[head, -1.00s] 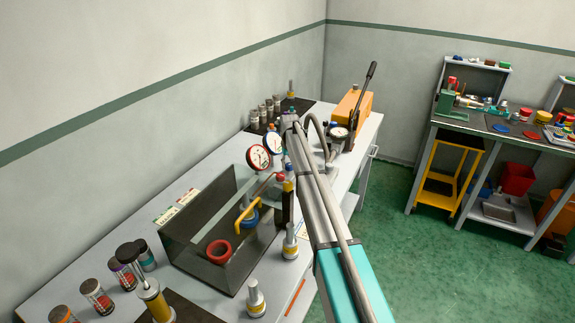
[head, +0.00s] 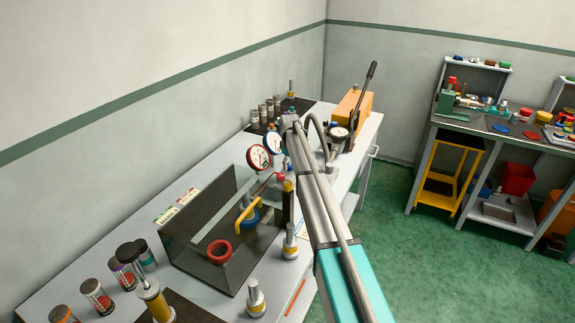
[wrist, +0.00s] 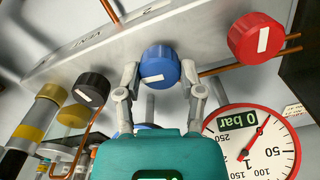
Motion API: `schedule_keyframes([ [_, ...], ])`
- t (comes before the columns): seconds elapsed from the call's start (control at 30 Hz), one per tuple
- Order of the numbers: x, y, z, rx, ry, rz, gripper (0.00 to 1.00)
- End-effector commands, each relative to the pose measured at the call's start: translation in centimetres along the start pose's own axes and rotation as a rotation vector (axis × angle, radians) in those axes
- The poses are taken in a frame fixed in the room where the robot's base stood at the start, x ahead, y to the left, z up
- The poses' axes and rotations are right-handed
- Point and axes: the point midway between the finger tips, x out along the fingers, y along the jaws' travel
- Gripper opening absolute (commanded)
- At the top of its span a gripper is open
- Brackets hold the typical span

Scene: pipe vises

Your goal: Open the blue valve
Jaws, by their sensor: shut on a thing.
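The blue valve knob (wrist: 159,67) is a round ribbed cap with a white bar mark, on a grey manifold block (wrist: 110,40) in the wrist view. The bar lies nearly level, tilted slightly. My gripper (wrist: 160,78) is shut on the blue knob, one finger at each side. In the head view my arm reaches over the bench and hides most of the manifold and the gripper. A red knob (wrist: 262,38) is to the right and a black knob (wrist: 92,89) to the left. A gauge (wrist: 252,143) reads 0 bar.
Copper pipes (wrist: 215,70) run close to the knobs. In the head view a dark clear-walled tank (head: 195,260) holds a red ring and a blue fitting with a yellow handle. Round gauges (head: 258,157) and an orange lever pump (head: 352,108) stand near my arm.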

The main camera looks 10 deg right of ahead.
Motion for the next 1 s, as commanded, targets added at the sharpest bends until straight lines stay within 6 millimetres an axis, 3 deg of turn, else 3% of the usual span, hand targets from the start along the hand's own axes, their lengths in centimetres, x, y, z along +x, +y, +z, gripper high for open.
schedule_keyframes([
  [0.23, -0.04, 0.23, -0.33, 0.001, 0.007, 0.004, 0.02],
  [0.27, -0.04, 0.23, -0.33, 0.001, 0.006, 0.004, 0.52],
  [0.43, -0.03, 0.19, -0.23, 0.001, 0.005, 0.003, 0.83],
  [1.0, -0.72, 0.07, -0.05, 0.002, 0.002, 0.002, 0.84],
])
